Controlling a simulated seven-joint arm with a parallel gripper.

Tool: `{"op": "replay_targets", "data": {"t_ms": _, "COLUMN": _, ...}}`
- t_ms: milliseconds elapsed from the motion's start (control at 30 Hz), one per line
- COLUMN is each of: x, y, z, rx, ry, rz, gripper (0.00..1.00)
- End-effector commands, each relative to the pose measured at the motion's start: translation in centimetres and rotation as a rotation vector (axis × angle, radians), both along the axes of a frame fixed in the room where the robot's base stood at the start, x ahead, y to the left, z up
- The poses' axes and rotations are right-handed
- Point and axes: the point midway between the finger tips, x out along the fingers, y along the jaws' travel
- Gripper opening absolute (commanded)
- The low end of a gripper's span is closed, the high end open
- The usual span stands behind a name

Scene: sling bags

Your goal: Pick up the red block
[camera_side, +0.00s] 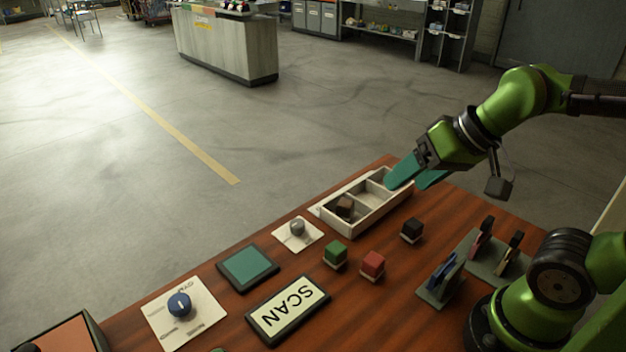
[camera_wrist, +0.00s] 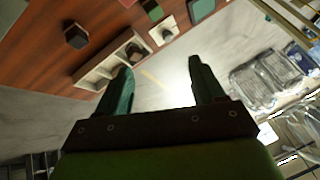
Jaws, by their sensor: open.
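The red block (camera_side: 373,263) sits on a small pale base on the wooden table, between a green block (camera_side: 335,252) and a black block (camera_side: 412,228). My gripper (camera_side: 408,183) is open and empty, above the far right end of the white divided tray. It is beyond the red block and higher than it, and does not touch it. In the wrist view, the two teal fingers of my gripper (camera_wrist: 160,70) are spread apart with nothing between them. I cannot make out the red block clearly in the wrist view.
The white tray (camera_side: 372,224) holds a brown block (camera_side: 345,206) in its left compartment. A grey knob (camera_side: 297,228), a teal pad (camera_side: 248,267), a SCAN plate (camera_side: 288,308) and a blue dial (camera_side: 179,304) lie to the left.

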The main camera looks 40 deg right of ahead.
Motion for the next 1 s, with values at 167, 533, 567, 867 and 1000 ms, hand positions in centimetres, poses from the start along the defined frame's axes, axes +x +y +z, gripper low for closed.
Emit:
{"op": "replay_targets", "data": {"t_ms": 167, "x": 2.0, "y": 1.2, "z": -2.6, "rx": -0.082, "ry": 0.192, "rz": 0.111, "gripper": 0.68}}
{"op": "replay_targets", "data": {"t_ms": 533, "x": 4.3, "y": 1.9, "z": -5.7, "rx": -0.293, "ry": 0.523, "rz": 0.392, "gripper": 0.68}}
{"op": "replay_targets", "data": {"t_ms": 567, "x": 4.3, "y": 1.8, "z": -5.5, "rx": -0.300, "ry": 0.526, "rz": 0.400, "gripper": 0.68}}
{"op": "replay_targets", "data": {"t_ms": 867, "x": 3.8, "y": 1.7, "z": -10.4, "rx": -0.303, "ry": 0.542, "rz": 0.416, "gripper": 0.68}}
{"op": "replay_targets", "data": {"t_ms": 1000, "x": 3.8, "y": 1.7, "z": -13.4, "rx": -0.303, "ry": 0.541, "rz": 0.415, "gripper": 0.68}}
